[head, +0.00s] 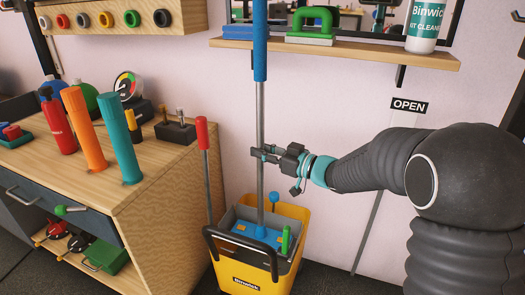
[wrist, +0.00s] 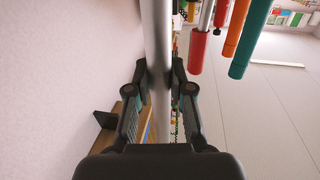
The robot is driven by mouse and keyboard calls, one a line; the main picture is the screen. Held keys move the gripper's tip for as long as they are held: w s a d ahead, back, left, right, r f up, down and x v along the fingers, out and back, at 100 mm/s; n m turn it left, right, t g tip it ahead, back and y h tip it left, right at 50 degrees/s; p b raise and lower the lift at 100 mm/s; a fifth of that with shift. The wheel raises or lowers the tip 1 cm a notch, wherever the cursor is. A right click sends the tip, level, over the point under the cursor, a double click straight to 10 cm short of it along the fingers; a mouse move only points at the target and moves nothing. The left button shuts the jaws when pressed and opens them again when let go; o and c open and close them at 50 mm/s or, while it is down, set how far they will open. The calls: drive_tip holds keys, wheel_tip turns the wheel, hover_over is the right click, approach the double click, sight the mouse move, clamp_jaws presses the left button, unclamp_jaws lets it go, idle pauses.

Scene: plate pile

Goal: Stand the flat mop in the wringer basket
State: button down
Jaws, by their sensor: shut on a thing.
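The flat mop has a blue upper grip (head: 260,42) and a grey metal pole (head: 260,105). It stands upright, with its blue head (head: 250,230) low in the grey wringer basket (head: 229,217) on the yellow bucket (head: 248,277). Whether the head rests on the basket floor is hard to tell. My gripper (head: 262,154) is shut on the pole about halfway up, coming from the right. In the wrist view, my fingers (wrist: 160,82) close around both sides of the pole (wrist: 157,40). The bucket's black handle hides part of the basket front.
A red-gripped lever (head: 202,133) rises at the bucket's left. A wooden workbench (head: 160,190) with bottles and coloured tubes stands further left. A wall shelf (head: 350,52) with a green-handled block (head: 310,25) and a white bottle (head: 424,25) is behind. The floor right of the bucket looks clear.

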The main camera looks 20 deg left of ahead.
idle(0.3)
drive_tip(key=c, duration=1)
unclamp_jaws()
drive_tip(key=shift+o, duration=0.2)
drive_tip(key=shift+f, duration=0.15)
drive_tip(key=shift+d, duration=0.1)
